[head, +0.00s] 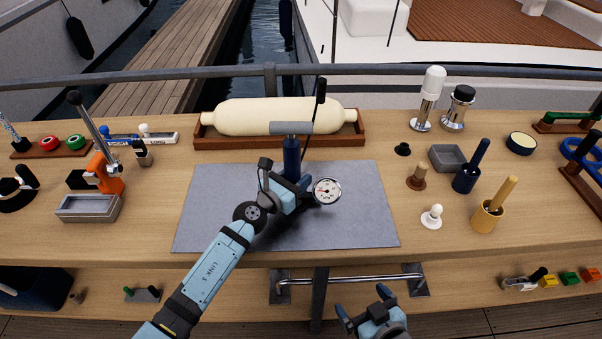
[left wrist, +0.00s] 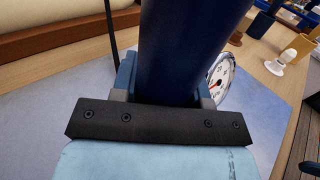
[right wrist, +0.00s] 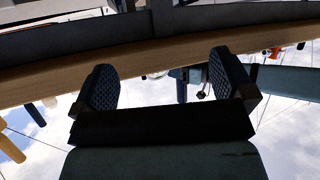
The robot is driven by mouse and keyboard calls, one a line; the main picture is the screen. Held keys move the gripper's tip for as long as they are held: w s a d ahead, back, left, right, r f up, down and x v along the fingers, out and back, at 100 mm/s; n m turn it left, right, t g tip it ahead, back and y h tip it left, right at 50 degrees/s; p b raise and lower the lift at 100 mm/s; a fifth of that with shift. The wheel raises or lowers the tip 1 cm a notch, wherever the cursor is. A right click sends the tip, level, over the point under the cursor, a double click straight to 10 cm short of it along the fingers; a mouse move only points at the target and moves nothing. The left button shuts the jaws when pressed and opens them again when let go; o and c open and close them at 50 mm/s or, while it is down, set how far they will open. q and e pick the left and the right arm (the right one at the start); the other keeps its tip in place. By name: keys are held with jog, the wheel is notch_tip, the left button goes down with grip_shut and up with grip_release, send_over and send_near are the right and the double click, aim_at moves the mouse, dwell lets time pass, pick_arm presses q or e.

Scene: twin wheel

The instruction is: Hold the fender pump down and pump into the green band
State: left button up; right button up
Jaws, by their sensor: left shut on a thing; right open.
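The fender pump (head: 291,158) stands upright on the grey mat (head: 215,205), a dark blue barrel with a grey T-handle (head: 291,128) on top. A round white gauge (head: 327,191) sits at its right; its band is too small to read, though a red needle shows in the left wrist view (left wrist: 220,80). My left gripper (head: 290,190) is shut around the barrel (left wrist: 190,45), low down. The pump's foot is hidden behind my gripper. The cream fender (head: 275,117) lies in a wooden cradle (head: 230,142) behind the pump. My right gripper (head: 370,308) is open and empty, below the bench's front edge.
A grey rail (head: 350,279) runs under the bench front (head: 450,249), near my right gripper. Right of the mat stand a white knob (head: 432,217), a yellow cup with handle (head: 487,214) and a blue one (head: 467,178). An orange lever tool (head: 105,170) stands left.

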jog(key=w+a+r+n+g+y, duration=0.2)
jog(key=w+a+r+n+y, duration=0.2)
jog(key=a+r+n+y, duration=0.35)
jog(key=w+a+r+n+g+y, duration=0.3)
jog(key=w+a+r+n+y, duration=0.1)
jog(key=a+r+n, duration=0.5)
jog(key=w+a+r+n+g+y, duration=0.2)
jog(key=w+a+r+n+y, duration=0.3)
jog(key=r+n, duration=0.45)
notch_tip(320, 180, up, 11)
jog(key=n+g+h, duration=0.6)
jog(key=n+h, duration=1.2)
jog(key=h, duration=0.3)
send_over(291, 123)
jog(key=shift+a, duration=0.3)
jog(key=shift+w+d+f+m, duration=0.15)
jog(key=shift+d+f+m, duration=0.2)
jog(key=shift+f+m, duration=0.05)
jog(key=shift+f, duration=3.85)
